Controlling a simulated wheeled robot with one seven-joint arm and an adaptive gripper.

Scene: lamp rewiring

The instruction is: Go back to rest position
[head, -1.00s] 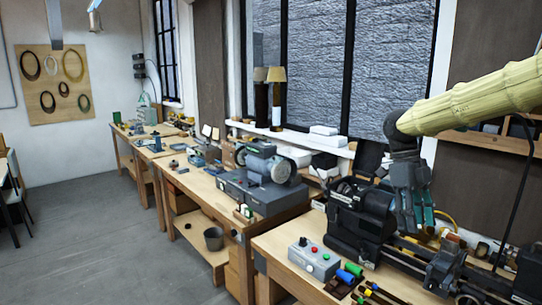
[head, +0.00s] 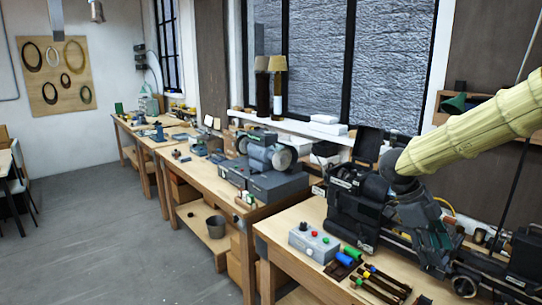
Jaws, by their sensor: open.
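My gripper (head: 440,250) hangs at the end of my yellow-sleeved arm on the right of the head view. It is open, points down, and shows nothing between its fingers. It is over or in front of the dark lathe-like machine (head: 350,212) on the near bench; the gap between them cannot be told. The gripper hides part of the machine's bed.
The near workbench (head: 285,225) holds a grey control box (head: 313,242) with coloured buttons and several coloured-handled tools (head: 375,284). A grinder (head: 265,160) stands on the bench beyond. Two lamps (head: 277,85) stand on the sill. The grey floor (head: 110,235) at left is open.

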